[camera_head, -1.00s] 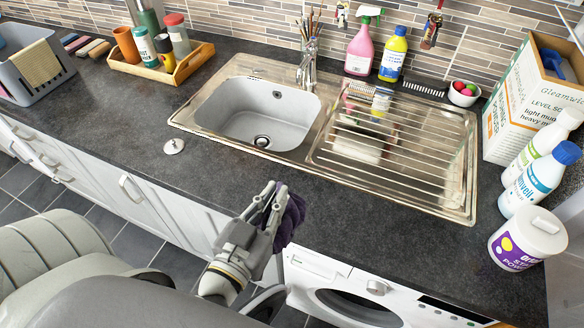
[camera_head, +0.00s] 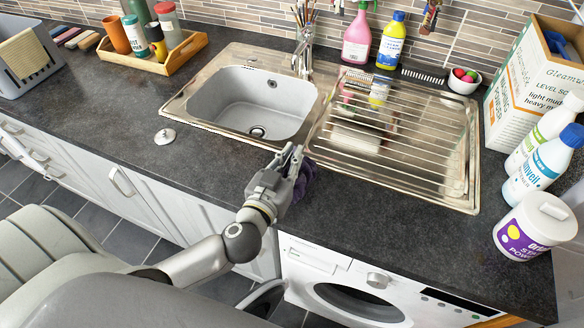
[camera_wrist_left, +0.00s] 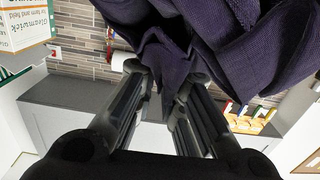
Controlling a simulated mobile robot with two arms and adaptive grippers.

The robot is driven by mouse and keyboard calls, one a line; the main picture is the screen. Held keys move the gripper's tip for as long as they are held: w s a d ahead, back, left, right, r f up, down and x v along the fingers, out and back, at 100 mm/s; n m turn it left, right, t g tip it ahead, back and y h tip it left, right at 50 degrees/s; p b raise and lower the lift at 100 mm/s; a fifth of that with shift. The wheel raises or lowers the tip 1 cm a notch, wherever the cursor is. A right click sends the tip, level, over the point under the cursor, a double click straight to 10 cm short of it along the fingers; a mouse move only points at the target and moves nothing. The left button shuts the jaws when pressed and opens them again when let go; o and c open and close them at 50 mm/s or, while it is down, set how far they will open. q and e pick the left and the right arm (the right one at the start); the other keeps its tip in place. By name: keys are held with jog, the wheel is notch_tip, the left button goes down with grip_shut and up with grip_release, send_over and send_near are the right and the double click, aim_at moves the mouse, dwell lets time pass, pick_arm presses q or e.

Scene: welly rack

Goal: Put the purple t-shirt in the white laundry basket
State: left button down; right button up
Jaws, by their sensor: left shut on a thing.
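The purple t-shirt (camera_wrist_left: 215,45) is a dark, bunched cloth that fills the upper part of the left wrist view. My left gripper (camera_wrist_left: 165,85) is shut on it, with a fold pinched between the fingertips. In the head view the left gripper (camera_head: 294,160) is over the front of the dark worktop, just in front of the sink, and a small part of the t-shirt (camera_head: 305,178) shows at its right side. The rest of the shirt is hidden behind the gripper. My right gripper is not in view. I see no white laundry basket.
A steel sink (camera_head: 250,100) with a ribbed drainer is behind the gripper. Bottles, a tub (camera_head: 535,228) and a washing powder box (camera_head: 530,85) crowd the right end. A sink plug (camera_head: 165,136) lies on the worktop.

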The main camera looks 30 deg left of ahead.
pick_arm(q)
jog(key=f, duration=0.2)
jog(key=w+f+b, duration=0.1)
jog(key=f, duration=0.1)
jog(key=shift+a+f, duration=0.1)
jog(key=c, duration=1.5)
grip_release()
jog(key=shift+s, duration=0.1)
jog(key=shift+c, duration=0.2)
